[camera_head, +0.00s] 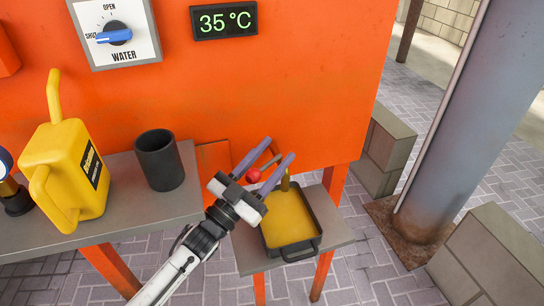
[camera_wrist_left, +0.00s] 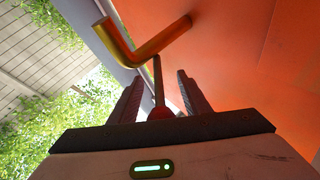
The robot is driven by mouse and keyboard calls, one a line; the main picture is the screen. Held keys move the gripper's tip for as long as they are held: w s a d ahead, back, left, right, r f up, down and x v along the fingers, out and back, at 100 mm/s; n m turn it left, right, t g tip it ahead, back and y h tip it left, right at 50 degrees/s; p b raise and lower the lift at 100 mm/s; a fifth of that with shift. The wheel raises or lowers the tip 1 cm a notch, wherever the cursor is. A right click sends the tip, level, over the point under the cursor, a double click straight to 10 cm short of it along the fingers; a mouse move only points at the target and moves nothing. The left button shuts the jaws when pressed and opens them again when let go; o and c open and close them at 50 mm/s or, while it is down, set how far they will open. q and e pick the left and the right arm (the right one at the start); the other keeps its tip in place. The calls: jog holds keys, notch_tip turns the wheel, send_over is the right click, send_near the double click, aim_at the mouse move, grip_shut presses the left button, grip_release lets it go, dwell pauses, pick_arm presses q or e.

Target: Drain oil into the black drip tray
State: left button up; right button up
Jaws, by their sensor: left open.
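The black drip tray (camera_head: 317,228) sits on a small grey shelf under the orange machine, with a yellow layer of oil (camera_head: 288,218) in it. A brass drain pipe (camera_head: 285,181) points down over its far end; its bend shows in the left wrist view (camera_wrist_left: 140,50). A valve lever with a red knob (camera_head: 253,175) lies between the spread fingers of my left gripper (camera_head: 280,147). In the left wrist view, the lever (camera_wrist_left: 158,85) runs between the fingertips (camera_wrist_left: 159,76), with gaps on both sides. I cannot tell whether oil is flowing. My right gripper is not in view.
A yellow oil can (camera_head: 70,165) and a dark cup (camera_head: 160,160) stand on the grey bench at left. The orange machine (camera_head: 290,90) has a blue water knob (camera_head: 114,36) and a 35 °C display (camera_head: 224,20). Concrete blocks and a grey post (camera_head: 465,120) stand at right.

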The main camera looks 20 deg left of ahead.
pick_arm(q)
grip_shut()
jog(key=shift+h, duration=0.4)
jog(key=m+g+h+b, duration=0.1)
jog(key=m+g+h, duration=0.1)
jog(key=a+m+g+h+b, duration=0.1)
jog(key=m+g+h+b, duration=0.1)
jog(key=g+h, duration=0.1)
jog(key=w+m+g+h+b, duration=0.1)
jog(key=m+g+h+b, duration=0.1)
jog(key=h, duration=0.1)
jog(key=shift+a+f+g, duration=0.1)
jog(key=shift+a+g, duration=0.2)
jog(key=shift+a, duration=0.1)
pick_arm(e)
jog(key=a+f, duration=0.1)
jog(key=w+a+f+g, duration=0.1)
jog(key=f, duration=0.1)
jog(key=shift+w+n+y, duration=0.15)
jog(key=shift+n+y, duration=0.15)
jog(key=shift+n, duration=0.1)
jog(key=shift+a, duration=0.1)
